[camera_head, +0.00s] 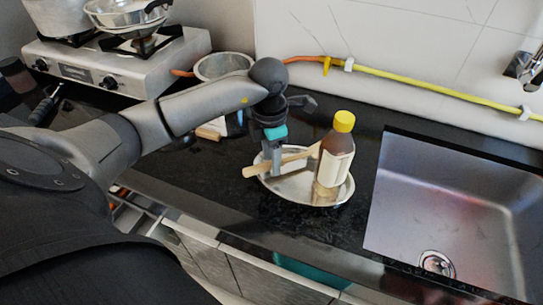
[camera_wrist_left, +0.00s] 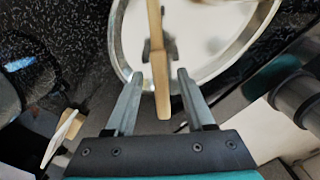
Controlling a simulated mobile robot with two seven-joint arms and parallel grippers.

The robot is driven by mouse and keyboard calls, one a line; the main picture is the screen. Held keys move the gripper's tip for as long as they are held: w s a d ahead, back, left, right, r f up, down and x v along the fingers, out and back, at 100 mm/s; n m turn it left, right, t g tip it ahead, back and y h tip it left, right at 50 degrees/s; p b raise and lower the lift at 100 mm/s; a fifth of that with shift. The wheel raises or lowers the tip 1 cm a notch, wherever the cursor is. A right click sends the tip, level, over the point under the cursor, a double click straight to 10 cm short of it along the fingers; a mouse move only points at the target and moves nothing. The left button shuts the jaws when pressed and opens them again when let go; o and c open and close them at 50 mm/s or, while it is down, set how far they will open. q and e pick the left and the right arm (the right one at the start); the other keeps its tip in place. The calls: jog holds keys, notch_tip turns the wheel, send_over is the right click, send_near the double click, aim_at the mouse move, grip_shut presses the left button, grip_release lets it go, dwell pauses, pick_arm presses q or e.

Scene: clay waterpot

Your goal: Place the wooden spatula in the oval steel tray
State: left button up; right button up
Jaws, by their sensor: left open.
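The wooden spatula (camera_head: 256,169) lies across the oval steel tray (camera_head: 301,200), its handle end sticking out over the left rim. In the left wrist view the handle (camera_wrist_left: 161,95) runs between the two fingers, with a gap on each side. The tray rim (camera_wrist_left: 116,45) shows beyond them. My left gripper (camera_head: 273,163) is open, pointing down with its fingers around the handle at the tray's left side. The spatula's far end is partly hidden by the bottle in the head view. My right gripper is in neither view.
A brown bottle with a yellow cap (camera_head: 335,157) stands upright on the tray's right side. A sink (camera_head: 455,215) is to the right. A gas stove (camera_head: 115,65) with pots and a metal pot (camera_head: 223,66) are behind my arm. The black counter's front edge is close to the tray.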

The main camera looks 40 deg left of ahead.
pick_arm(q)
jog(key=shift+r, duration=0.1)
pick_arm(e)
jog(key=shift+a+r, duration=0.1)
pick_arm(q)
jog(key=shift+r, duration=0.2)
notch_tip(320, 180, up, 7)
jog(key=shift+a+f+p, duration=0.1)
jog(key=shift+p, duration=1.05)
notch_tip(320, 180, up, 6)
jog(key=shift+s+f+p, duration=0.1)
jog(key=shift+p, duration=0.3)
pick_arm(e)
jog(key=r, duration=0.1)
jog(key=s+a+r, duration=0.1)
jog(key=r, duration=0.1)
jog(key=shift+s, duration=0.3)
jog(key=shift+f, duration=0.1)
